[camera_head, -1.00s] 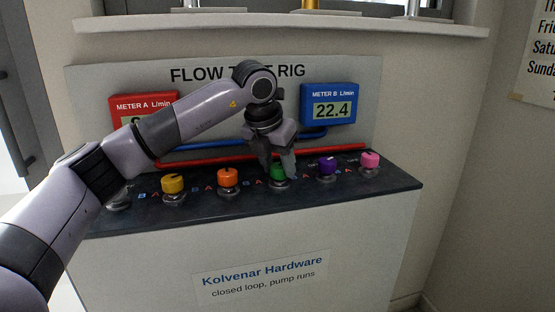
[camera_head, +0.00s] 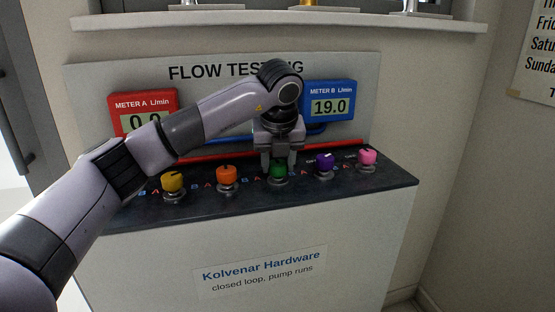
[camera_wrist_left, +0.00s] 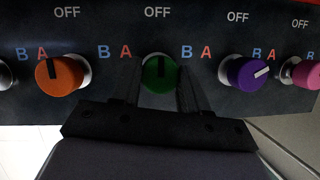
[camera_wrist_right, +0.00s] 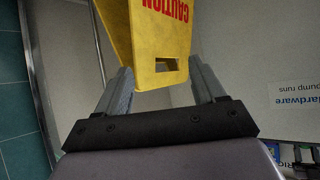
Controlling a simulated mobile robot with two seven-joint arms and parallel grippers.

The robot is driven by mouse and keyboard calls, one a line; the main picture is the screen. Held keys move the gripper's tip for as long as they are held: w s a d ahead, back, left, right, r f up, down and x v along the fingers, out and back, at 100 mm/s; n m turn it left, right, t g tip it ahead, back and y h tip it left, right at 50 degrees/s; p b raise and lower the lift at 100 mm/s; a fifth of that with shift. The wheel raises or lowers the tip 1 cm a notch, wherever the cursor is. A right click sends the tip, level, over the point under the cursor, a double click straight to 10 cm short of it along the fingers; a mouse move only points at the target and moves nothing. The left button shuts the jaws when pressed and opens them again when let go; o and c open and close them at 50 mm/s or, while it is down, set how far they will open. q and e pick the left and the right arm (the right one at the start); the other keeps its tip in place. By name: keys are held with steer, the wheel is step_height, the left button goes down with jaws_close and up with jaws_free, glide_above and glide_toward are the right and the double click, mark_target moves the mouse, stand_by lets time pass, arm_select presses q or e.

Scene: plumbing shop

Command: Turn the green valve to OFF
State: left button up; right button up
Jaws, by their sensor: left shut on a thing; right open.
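The green valve knob (camera_head: 278,169) stands in the middle of the row on the dark panel top. In the left wrist view, the green knob (camera_wrist_left: 158,76) has OFF above it, A to its upper left and B to its upper right. Its dark pointer line looks roughly straight up toward OFF. My left gripper (camera_head: 279,168) is shut on the green knob, one finger on each side; its fingers also show in the left wrist view (camera_wrist_left: 161,92). My right gripper (camera_wrist_right: 160,85) is open and empty, away from the panel.
Orange (camera_head: 226,174) and purple (camera_head: 325,161) knobs flank it closely; yellow (camera_head: 173,182) and pink (camera_head: 367,157) stand farther out. Meter A (camera_head: 143,112) reads 0.0; meter B (camera_head: 328,101) reads 19.0. A yellow caution sign (camera_wrist_right: 162,35) is ahead of my right gripper.

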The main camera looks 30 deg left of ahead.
stand_by(0.4)
arm_select(q)
steer(key=o, duration=1)
steer(key=shift+o, duration=0.2)
steer(key=shift+r, duration=0.15)
steer(key=v, duration=0.7)
